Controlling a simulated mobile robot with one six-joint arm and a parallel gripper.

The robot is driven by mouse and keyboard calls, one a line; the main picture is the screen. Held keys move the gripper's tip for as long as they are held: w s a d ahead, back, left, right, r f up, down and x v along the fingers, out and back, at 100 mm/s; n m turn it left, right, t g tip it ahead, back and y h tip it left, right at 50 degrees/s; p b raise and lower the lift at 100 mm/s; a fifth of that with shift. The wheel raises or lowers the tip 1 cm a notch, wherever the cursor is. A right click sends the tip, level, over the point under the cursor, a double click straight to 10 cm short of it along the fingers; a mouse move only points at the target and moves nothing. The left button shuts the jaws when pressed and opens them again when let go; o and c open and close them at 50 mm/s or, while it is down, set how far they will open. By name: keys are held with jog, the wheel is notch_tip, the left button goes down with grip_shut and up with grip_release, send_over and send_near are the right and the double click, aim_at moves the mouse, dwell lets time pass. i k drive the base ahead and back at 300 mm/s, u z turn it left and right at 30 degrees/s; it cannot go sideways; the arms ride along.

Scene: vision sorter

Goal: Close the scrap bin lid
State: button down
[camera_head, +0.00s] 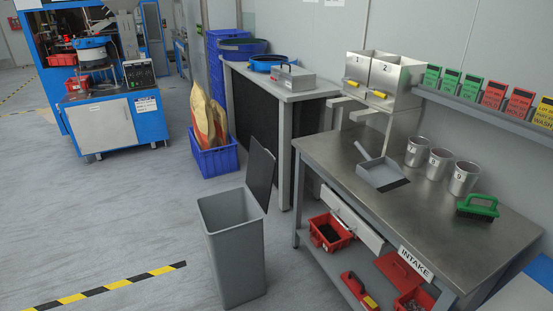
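The scrap bin (236,262) is a tall grey open-topped bin standing on the floor, left of the steel workbench. Its dark grey lid (261,172) stands upright, raised at the bin's back right edge, so the bin is open. The inside looks empty as far as I can see; its bottom is hidden. My gripper is not in view.
The steel workbench (330,155) marked INTAKE stands right of the bin, holding a dustpan (381,174), numbered metal cups (440,162) and a green brush (478,206). A blue crate (214,160) with sacks stands behind the bin. Floor left of the bin is clear.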

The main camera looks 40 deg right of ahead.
aim_at(262, 164)
jog(key=u, duration=0.1)
jog(key=k, duration=1)
jog(key=z, duration=1)
jog(key=i, duration=1.45)
jog(key=u, duration=0.05)
